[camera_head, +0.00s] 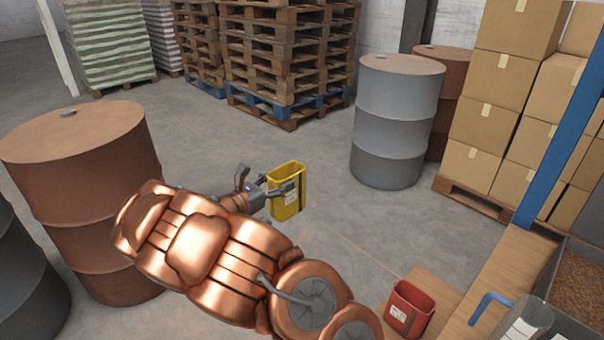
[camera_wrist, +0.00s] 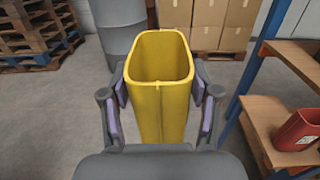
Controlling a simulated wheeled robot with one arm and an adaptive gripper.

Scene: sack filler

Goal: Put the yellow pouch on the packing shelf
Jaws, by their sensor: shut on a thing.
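The yellow pouch (camera_head: 288,190) is an upright, open-topped container with a white label and a dark stripe. My gripper (camera_head: 268,190) is shut on it and holds it up over the grey floor. In the wrist view the yellow pouch (camera_wrist: 160,85) sits between both fingers of my gripper (camera_wrist: 160,92), which press on its two sides. Its open top faces the camera and it looks empty. A wooden shelf (camera_head: 440,285) stands at the lower right; I cannot tell whether it is the packing shelf. It also shows in the wrist view (camera_wrist: 262,112).
A red pouch (camera_head: 410,308) stands on the wooden shelf. A blue post (camera_head: 558,130) rises beside it, near a clear scoop (camera_head: 525,318) with a blue handle. Brown drums (camera_head: 85,180), a grey drum (camera_head: 395,120), pallets (camera_head: 285,60) and stacked boxes (camera_head: 495,100) surround clear floor.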

